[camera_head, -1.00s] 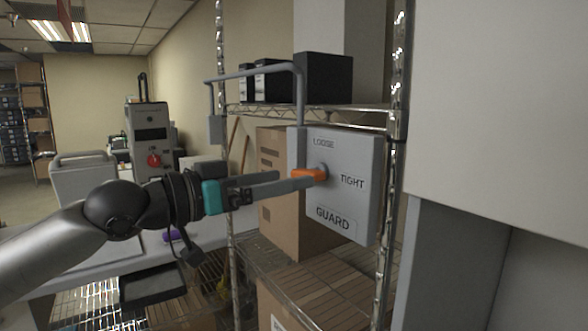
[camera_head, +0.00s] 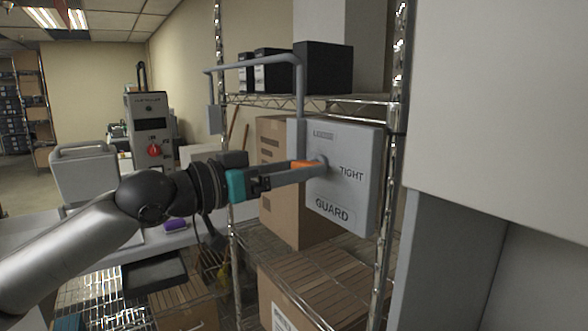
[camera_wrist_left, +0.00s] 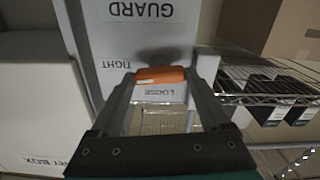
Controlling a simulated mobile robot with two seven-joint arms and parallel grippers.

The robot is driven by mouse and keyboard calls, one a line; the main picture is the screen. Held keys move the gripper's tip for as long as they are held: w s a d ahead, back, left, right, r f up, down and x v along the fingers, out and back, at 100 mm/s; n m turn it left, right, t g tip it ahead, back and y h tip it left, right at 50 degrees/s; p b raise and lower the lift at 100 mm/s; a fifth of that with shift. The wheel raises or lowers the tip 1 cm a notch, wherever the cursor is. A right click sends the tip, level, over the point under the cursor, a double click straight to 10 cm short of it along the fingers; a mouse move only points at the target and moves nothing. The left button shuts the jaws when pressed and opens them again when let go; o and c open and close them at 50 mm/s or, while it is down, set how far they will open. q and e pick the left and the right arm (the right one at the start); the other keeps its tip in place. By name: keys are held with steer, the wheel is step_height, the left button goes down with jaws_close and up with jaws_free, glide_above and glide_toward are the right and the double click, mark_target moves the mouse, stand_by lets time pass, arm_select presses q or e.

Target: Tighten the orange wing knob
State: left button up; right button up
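The orange wing knob (camera_head: 306,164) sits on the front of a grey guard box (camera_head: 352,150) marked LOOSE, TIGHT and GUARD. My left gripper (camera_head: 308,172) reaches it from the left, and a finger hides part of the knob in the head view. In the left wrist view the orange knob (camera_wrist_left: 160,76) lies between the two fingertips, which appear to touch its ends. The box lettering is upside down there, with LOOSE just below the knob and TIGHT to its left. My right gripper is not in view.
A grey bent bar (camera_head: 255,70) runs beside and above the box. The wire rack (camera_head: 300,104) carries black boxes (camera_head: 322,68) above and cartons (camera_head: 320,285) below. A grey machine with a red dial (camera_head: 154,150) stands at left. A large pale panel (camera_head: 500,100) fills the right.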

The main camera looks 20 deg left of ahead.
arm_select(q)
steer(key=c, duration=0.7)
steer(key=shift+m+p, duration=0.55)
steer(key=shift+m, duration=0.25)
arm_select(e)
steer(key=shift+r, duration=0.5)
arm_select(q)
steer(key=o, duration=1.2)
